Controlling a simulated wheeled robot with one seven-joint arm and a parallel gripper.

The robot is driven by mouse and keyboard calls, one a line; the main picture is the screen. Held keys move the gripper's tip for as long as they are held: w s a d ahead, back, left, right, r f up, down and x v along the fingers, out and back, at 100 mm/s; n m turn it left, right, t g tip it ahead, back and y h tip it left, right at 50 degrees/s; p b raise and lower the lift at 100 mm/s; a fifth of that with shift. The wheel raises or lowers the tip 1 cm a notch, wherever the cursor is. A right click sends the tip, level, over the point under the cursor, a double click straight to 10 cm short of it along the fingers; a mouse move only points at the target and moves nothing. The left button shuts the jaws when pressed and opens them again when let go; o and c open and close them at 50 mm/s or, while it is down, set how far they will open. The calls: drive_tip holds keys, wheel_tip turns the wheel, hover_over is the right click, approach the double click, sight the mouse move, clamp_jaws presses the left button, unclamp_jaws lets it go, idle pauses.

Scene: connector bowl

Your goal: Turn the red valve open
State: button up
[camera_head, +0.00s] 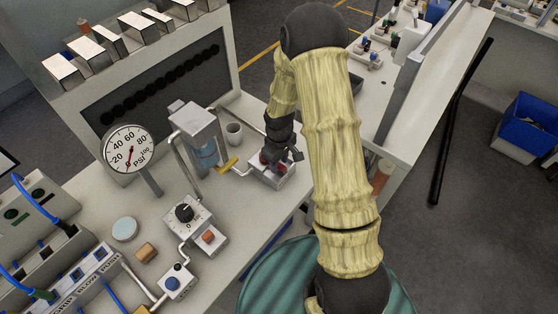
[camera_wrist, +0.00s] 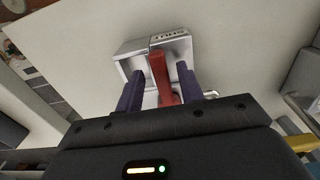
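The red valve handle (camera_wrist: 162,78) shows in the wrist view as an upright red bar in front of a silver valve block (camera_wrist: 134,58). My gripper (camera_wrist: 160,88) has its two dark purple fingers on either side of the handle. The fingers stand apart, with a gap between each finger and the handle, so it is open around the handle. In the head view my gripper (camera_head: 284,152) is down at the small valve block (camera_head: 272,175) near the bench's right edge. Only a little red (camera_head: 263,158) shows there; my gripper hides most of the handle.
A grey frame with a clear vessel (camera_head: 205,155) and a yellow lever (camera_head: 228,164) stand just left of the valve. A mug (camera_head: 233,132) is behind. A pressure gauge (camera_head: 129,148) reads near zero. A black knob box (camera_head: 184,215) and pipes fill the front left.

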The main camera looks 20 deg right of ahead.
drive_tip(key=shift+s, duration=0.1)
clamp_jaws()
drive_tip(key=shift+r, duration=0.1)
